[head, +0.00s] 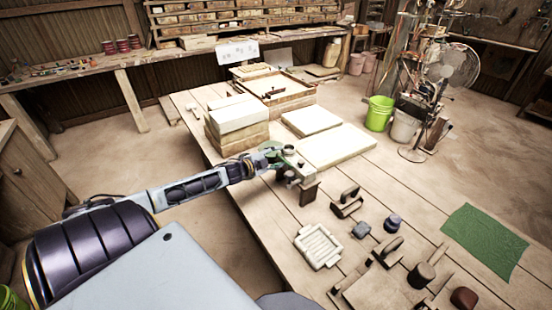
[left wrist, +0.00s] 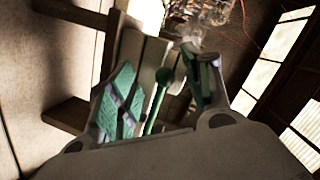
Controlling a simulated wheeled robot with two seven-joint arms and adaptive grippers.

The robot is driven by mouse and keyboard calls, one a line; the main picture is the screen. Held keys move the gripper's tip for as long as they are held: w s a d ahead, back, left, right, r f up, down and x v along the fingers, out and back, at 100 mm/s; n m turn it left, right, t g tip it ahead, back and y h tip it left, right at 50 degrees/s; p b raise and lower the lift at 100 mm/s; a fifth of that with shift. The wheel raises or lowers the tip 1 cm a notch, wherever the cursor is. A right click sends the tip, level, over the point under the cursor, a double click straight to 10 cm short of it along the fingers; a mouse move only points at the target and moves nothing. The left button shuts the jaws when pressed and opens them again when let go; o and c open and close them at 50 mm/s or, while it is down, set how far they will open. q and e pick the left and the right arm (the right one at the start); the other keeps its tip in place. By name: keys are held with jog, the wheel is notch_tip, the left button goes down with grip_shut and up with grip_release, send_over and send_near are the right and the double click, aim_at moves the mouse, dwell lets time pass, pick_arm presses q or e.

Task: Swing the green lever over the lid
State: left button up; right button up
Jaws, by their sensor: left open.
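The green lever (left wrist: 158,98) shows in the left wrist view as a thin rod with a rounded knob at its upper end. My left gripper (left wrist: 168,78) is open, with one green-padded finger on each side of the lever; I see no clear contact. Pale grey slab-like parts (left wrist: 150,62) stand behind the lever; I cannot tell whether one is the lid. In the head view my left gripper (head: 284,160) is at the small press (head: 307,192) on the table, and it hides much of the press and lever. My right gripper is not in view.
Stacked pale blocks (head: 238,120) stand just behind the gripper, with flat slabs (head: 338,146) to their right. A white tray (head: 318,246), several dark hand tools and a green cloth (head: 484,240) lie nearer and to the right. Bare planks (head: 400,205) lie between.

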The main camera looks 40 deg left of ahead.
pick_arm(q)
jog(key=c, duration=1.1)
